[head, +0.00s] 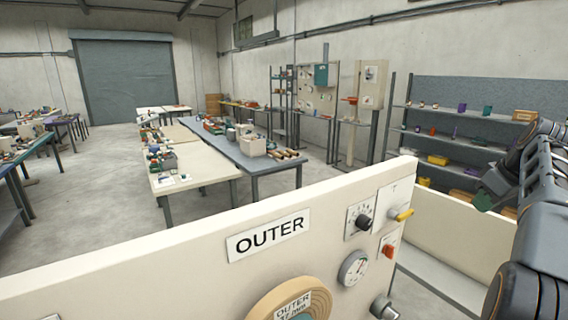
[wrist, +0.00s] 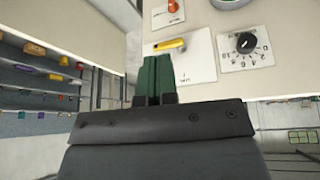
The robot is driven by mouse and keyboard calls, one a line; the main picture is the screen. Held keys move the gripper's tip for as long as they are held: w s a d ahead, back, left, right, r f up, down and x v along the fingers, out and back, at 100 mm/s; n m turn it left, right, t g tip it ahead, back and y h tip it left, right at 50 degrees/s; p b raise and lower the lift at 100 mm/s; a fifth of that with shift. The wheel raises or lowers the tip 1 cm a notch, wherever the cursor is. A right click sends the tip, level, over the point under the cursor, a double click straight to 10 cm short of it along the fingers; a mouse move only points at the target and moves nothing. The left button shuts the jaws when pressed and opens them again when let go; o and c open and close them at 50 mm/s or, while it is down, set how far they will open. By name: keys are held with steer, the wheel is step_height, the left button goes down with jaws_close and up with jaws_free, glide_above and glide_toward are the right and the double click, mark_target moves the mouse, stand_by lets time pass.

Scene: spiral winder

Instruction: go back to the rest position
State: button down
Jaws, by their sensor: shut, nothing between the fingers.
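My gripper (wrist: 154,82) shows in the wrist view with its two green fingers side by side, shut and empty. In the head view my gripper (head: 482,201) is at the right, partly hidden by my arm, apart from the panel. The cream panel (head: 140,275) labelled OUTER stands in front. It carries a yellow lever (head: 402,214), a black dial knob (head: 363,221), a red switch (head: 388,251) and a round gauge (head: 353,268). The wrist view also shows the yellow lever (wrist: 170,45), the black knob (wrist: 244,42) and the red switch (wrist: 173,6) beyond the fingertips.
A tan roll (head: 262,308) sits low on the panel front. Behind the panel are work tables (head: 215,165) with parts on them. Shelves (head: 450,142) with small boxes stand at the back right. Open grey floor (head: 95,200) lies at the left.

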steer(key=a+f+m+h, duration=0.1)
steer(key=a+f+m, duration=0.2)
steer(key=f+m, duration=0.55)
steer(key=s+a+f+n+b, duration=0.1)
steer(key=s+a+f, duration=0.3)
steer(key=a, duration=0.5)
steer(key=s+a+f+n+b, duration=0.1)
steer(key=s+a+f+n, duration=0.1)
steer(key=s+a+f, duration=0.3)
steer(key=s+a+f+n+b, duration=0.1)
steer(key=s+a+f, duration=0.4)
steer(key=a, duration=0.7)
steer(key=shift+s+a+b, duration=0.35)
steer(key=shift+s, duration=0.2)
steer(key=shift+n, duration=0.25)
